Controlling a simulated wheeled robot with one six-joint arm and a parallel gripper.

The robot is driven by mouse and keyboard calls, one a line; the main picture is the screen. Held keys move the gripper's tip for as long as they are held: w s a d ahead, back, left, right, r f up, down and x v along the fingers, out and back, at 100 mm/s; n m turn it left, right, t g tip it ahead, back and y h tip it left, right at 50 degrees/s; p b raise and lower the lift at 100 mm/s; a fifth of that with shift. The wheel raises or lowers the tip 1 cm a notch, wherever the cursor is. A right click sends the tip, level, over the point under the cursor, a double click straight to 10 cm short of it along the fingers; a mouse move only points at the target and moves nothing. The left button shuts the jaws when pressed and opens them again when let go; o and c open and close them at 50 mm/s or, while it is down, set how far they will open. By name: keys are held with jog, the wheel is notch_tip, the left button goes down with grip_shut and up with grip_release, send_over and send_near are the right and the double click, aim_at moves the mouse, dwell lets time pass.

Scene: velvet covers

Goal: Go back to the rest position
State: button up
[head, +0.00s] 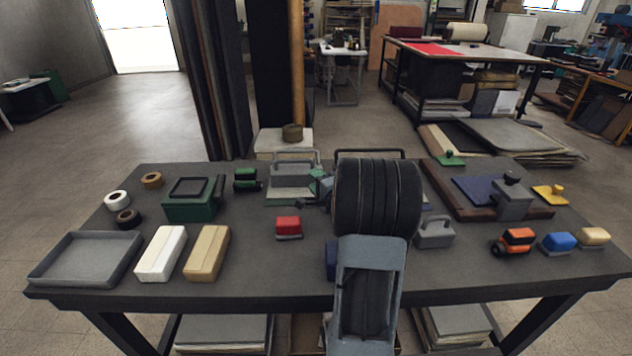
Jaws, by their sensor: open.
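My arm rises from the front edge at the middle of the dark table (290,262). Its thick black ribbed part stands over the table centre. My gripper (315,192) shows only in part, at the left side of that black part, above the table near a grey-handled holder (290,190). I see nothing held in it. Its far side is hidden by my arm. A red block (288,226) lies to the left and below it.
A grey tray (85,258), a white block (161,254) and a tan block (207,253) lie at the left. A green box (188,208) stands behind. At the right are a grey handled block (434,233), an orange-black piece (515,241) and a blue one (558,243).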

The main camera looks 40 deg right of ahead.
dwell(0.4)
jog(key=s+a+r+n+g+h+p, duration=0.2)
jog(key=a+r+n+g+p, duration=0.6)
jog(key=a, duration=0.5)
jog(key=s+a+r+n+g+y+p, duration=0.2)
jog(key=s+a+n+g, duration=0.1)
jog(key=s+a+n, duration=0.2)
jog(key=s+a+r+n+g+y+p, duration=0.2)
jog(key=s+a+n, duration=0.4)
jog(key=s+a, duration=0.4)
jog(key=shift+s+g+p, duration=0.5)
jog(key=shift+s+p, duration=0.1)
jog(key=shift+s, duration=0.2)
